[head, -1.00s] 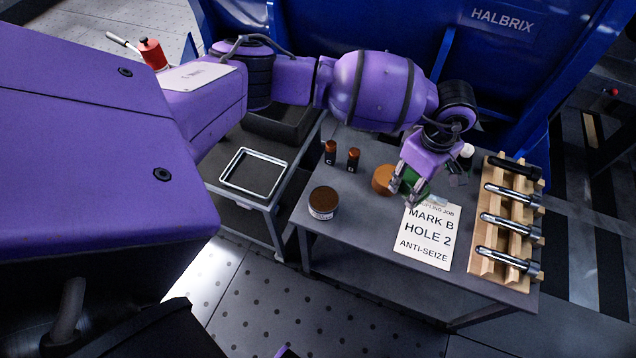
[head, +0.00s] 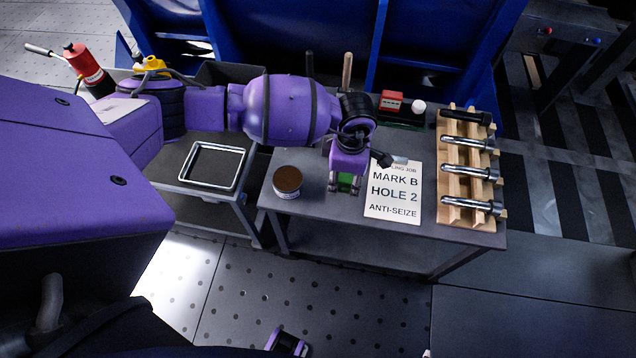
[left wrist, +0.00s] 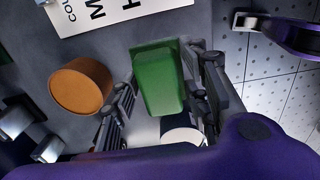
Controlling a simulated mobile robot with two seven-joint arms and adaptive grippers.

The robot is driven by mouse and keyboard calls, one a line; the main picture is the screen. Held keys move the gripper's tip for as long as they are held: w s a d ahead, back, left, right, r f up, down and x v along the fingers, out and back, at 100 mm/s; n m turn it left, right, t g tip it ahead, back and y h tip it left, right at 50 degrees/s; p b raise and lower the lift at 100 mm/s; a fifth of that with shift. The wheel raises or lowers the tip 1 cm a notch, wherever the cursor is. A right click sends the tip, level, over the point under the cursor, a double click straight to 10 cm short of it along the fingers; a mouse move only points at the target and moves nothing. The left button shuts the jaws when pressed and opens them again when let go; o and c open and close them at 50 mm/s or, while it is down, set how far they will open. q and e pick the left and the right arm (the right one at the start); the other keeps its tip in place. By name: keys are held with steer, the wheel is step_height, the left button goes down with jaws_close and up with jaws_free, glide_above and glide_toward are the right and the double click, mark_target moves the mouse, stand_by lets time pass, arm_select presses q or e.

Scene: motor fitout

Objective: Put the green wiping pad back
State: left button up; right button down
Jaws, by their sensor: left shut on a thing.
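The green wiping pad (left wrist: 158,80) is between the fingers of my left gripper (left wrist: 160,92) in the left wrist view. In the head view my left gripper (head: 345,184) points down over the grey table, shut on the pad (head: 346,179). It is left of the printed card and right of the dark-lidded jar. I cannot tell the pad's height above the table.
The grey table (head: 320,207) holds a brown-lidded jar (head: 287,182), a job card (head: 392,190) and a wooden rack (head: 452,216) with several bolts. A cart with a metal-rimmed tray (head: 187,180) stands left.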

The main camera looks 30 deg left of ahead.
mark_target(339, 195)
arm_select(q)
steer(key=shift+s+a+f, duration=0.35)
steer(key=shift+s+f, duration=0.05)
steer(key=shift+f, duration=0.25)
steer(key=shift+s+f, duration=0.15)
steer(key=shift+f, duration=1.55)
steer(key=shift+f, duration=0.15)
steer(key=o, duration=1.1)
